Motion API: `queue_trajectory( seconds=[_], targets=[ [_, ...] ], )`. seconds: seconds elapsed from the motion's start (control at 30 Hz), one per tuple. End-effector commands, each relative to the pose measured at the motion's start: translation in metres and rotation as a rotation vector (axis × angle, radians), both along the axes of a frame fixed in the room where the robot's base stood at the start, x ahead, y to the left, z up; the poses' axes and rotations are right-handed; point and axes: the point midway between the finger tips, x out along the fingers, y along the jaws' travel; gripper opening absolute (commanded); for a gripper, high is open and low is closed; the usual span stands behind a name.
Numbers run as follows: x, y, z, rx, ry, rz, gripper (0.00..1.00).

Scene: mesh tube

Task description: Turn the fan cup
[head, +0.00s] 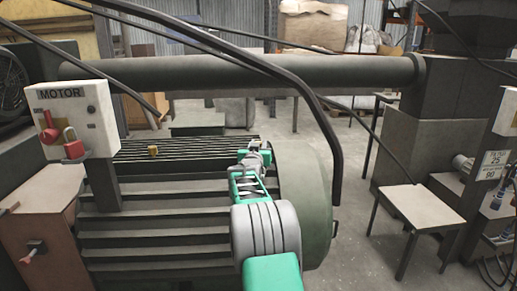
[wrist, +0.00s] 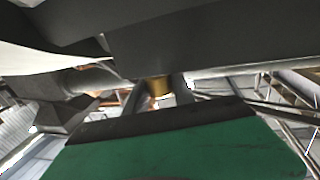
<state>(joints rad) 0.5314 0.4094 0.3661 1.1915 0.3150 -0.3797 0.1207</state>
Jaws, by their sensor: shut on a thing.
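My gripper (head: 254,145) is over the top of the finned motor (head: 140,225), beside the rounded green end cover (head: 302,200) on the right. In the wrist view, my gripper (wrist: 160,90) is shut on a small brass-coloured cup (wrist: 159,86), with one dark finger on each side. In the head view this cup is hidden by my gripper and arm. A similar small yellow cup (head: 153,150) stands on the motor top further left, clear of my gripper. Which way the held cup is turned cannot be told.
A thick dark pipe (head: 240,75) runs across behind the motor, and a black cable (head: 335,130) arches close to the right of my arm. A MOTOR switch box (head: 72,118) with red padlock stands left. A small table (head: 420,207) stands right on open floor.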

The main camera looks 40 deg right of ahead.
Motion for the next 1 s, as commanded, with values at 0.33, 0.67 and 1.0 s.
queue_trajectory(
  seconds=[0.33,0.67,1.0],
  targets=[
    [0.0032,0.0017,-0.0008,0.003,0.002,-0.286,0.0],
    [0.001,0.0,-0.0008,0.003,0.002,-0.433,0.0],
    [0.0003,-0.0004,-0.0012,0.001,0.002,-0.466,0.0]
  ],
)
